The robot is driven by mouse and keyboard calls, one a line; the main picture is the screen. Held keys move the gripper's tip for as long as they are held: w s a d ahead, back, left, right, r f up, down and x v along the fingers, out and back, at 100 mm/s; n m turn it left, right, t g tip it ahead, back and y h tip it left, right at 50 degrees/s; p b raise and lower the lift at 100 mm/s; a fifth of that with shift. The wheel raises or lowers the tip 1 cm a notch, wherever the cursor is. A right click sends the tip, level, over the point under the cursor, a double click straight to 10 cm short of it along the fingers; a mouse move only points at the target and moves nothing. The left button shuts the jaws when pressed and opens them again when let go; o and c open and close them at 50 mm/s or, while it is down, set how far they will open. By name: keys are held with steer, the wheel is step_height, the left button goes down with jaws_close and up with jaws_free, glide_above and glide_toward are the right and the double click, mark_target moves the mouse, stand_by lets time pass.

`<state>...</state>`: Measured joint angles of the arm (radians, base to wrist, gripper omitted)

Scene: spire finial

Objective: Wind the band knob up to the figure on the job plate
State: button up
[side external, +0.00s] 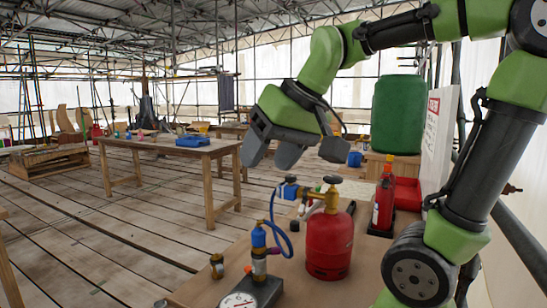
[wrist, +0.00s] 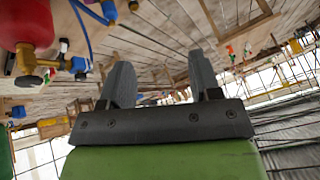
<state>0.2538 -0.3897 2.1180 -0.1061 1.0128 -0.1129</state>
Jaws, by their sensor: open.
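I cannot make out which part is the band knob, and no job plate figure is readable. A red gas cylinder (side external: 330,240) stands upright on the bench, with a brass valve and a dark handwheel (side external: 333,180) on top. A blue fitting (side external: 287,190) sits at the valve's left end. A blue hose (side external: 291,240) runs to a blue and brass upright piece (side external: 259,238) by a round white dial (side external: 238,300), cut by the frame edge. My gripper (side external: 273,152) is open and empty, above and left of the cylinder; its fingers spread in the wrist view (wrist: 162,82).
A red bottle (side external: 384,200) stands right of the cylinder, near a red tray (side external: 407,193). A white board with red print (side external: 438,130) stands behind. Small brass pieces (side external: 217,266) lie at the bench's left edge. A green drum (side external: 397,115) and another table (side external: 175,146) are farther back.

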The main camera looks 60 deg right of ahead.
steer(key=w+d+m+g+h, duration=0.25)
steer(key=w+d+m, duration=0.35)
steer(key=d, duration=0.5)
steer(key=m+g+h, duration=0.2)
steer(key=m+g, duration=0.1)
steer(key=m, duration=0.2)
glide_toward(290, 176)
steer(key=x, duration=0.9)
steer(key=c, duration=0.9)
steer(key=shift+n, duration=0.4)
